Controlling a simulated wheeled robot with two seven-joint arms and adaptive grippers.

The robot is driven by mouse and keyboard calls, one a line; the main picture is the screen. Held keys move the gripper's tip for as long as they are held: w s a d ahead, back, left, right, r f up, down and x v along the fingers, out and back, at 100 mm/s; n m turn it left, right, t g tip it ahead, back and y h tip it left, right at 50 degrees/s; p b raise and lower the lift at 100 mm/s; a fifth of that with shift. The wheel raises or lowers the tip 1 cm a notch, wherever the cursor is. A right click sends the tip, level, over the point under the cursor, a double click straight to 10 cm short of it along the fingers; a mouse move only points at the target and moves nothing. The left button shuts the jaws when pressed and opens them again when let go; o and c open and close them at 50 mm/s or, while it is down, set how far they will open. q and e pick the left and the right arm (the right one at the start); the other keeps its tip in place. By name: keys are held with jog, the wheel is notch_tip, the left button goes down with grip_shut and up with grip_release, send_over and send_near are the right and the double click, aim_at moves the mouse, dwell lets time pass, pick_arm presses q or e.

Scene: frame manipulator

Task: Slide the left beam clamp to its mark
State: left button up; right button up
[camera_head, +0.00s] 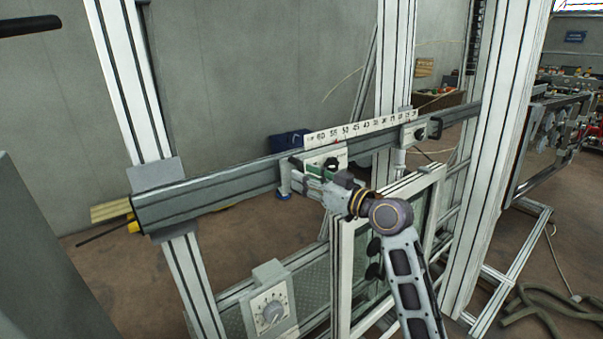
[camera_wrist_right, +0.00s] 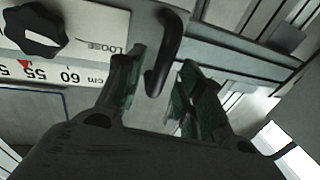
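The left beam clamp (camera_head: 327,155) sits on the long grey beam, partly hidden behind my right gripper. In the right wrist view its white plate (camera_wrist_right: 98,28) carries a black knob (camera_wrist_right: 35,30) and the word LOOSE. A black hooked handle (camera_wrist_right: 168,55) hangs between the fingers of my right gripper (camera_wrist_right: 162,62). The fingers stand apart on either side of it, with gaps visible. In the head view my right gripper (camera_head: 306,168) is at the clamp. A small red mark (camera_wrist_right: 25,64) shows on the scale near 55. My left gripper is not in view.
The beam (camera_head: 210,190) runs from lower left to upper right, with a cm ruler (camera_head: 360,130) along its top. A second clamp with a black knob (camera_head: 420,132) sits farther right. A framed panel (camera_head: 345,265) and a dial box (camera_head: 270,310) stand below.

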jog(key=shift+x, duration=1.1)
grip_shut()
